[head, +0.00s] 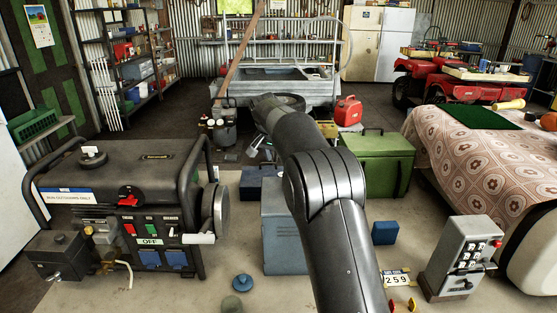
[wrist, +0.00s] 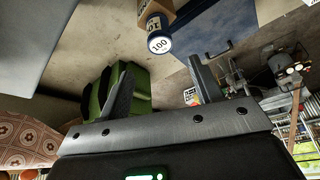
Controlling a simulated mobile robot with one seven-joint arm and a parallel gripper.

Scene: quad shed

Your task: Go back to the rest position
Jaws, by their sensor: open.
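My gripper shows in the wrist view (wrist: 160,64), with its two dark fingers spread wide and nothing touching them that I can see. In the head view my dark arm reaches forward over the middle of the floor; its far end hides the gripper's fingers. In the wrist view a dark cylinder with a white end marked 100 (wrist: 160,43) lies beyond the fingertips, beside a brown block (wrist: 154,10). A green box (wrist: 150,85) shows behind the fingers; it is the green chest (head: 380,165) right of my arm in the head view.
A generator (head: 120,200) stands at left. A grey-blue cabinet (head: 283,235) is beside my arm. A blue block (head: 384,233), a blue knobbed lid (head: 242,282) and a grey switch box (head: 462,255) sit in front. A cloth-covered table (head: 450,145) is at right. Open floor lies between them.

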